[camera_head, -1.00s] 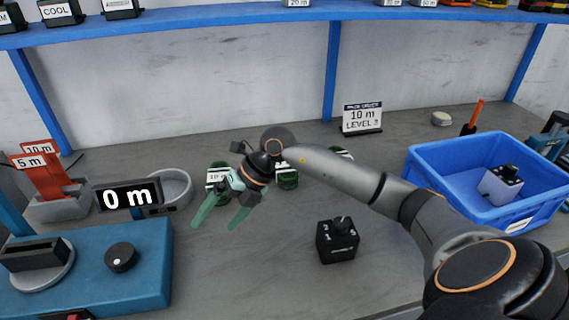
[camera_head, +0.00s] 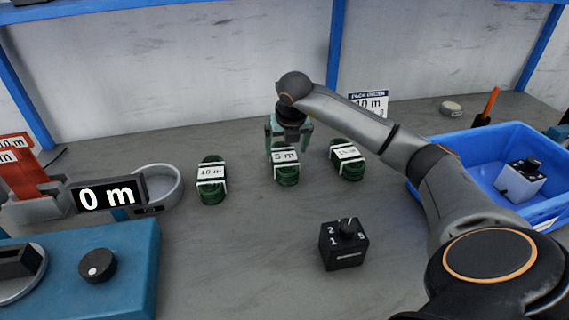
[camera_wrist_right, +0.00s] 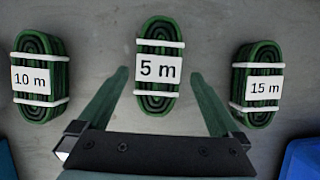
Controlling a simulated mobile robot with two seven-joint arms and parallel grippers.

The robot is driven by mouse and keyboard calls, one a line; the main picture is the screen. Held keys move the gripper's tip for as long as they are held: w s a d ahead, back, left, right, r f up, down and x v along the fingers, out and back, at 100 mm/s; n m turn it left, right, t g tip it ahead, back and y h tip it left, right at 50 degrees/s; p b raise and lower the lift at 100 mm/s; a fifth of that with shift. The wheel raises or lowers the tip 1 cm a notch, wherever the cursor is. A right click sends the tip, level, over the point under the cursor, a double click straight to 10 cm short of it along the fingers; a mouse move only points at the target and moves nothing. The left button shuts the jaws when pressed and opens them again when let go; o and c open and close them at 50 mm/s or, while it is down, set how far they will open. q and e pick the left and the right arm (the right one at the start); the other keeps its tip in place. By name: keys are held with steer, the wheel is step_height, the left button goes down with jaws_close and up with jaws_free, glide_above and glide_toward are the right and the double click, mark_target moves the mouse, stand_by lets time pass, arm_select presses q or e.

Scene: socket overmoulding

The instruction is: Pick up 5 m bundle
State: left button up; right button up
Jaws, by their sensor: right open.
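The 5 m bundle (camera_head: 286,169) is a green coil with white ties and a "5 m" label. It lies on the grey table between two other bundles. My right gripper (camera_head: 289,140) is open and points down, just behind the bundle in the head view. In the right wrist view, the 5 m bundle (camera_wrist_right: 159,67) lies ahead of the two green fingers, centred between their lines. The fingers (camera_wrist_right: 160,80) hold nothing, and I cannot tell their height above the table. My left gripper is not in view.
A 10 m bundle (camera_head: 211,181) lies to the left and a 15 m bundle (camera_head: 346,160) to the right, both with gaps. A black dial box (camera_head: 343,245) stands in front. A blue crate (camera_head: 452,160) is at right, a "0 m" display (camera_head: 108,194) at left.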

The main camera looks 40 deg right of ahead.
mark_target(285, 156)
steer(key=x, duration=0.5)
steer(key=shift+s+a+f, duration=0.1)
steer(key=shift+c, duration=0.4)
steer(key=c, duration=1.2)
steer(key=shift+o, duration=0.2)
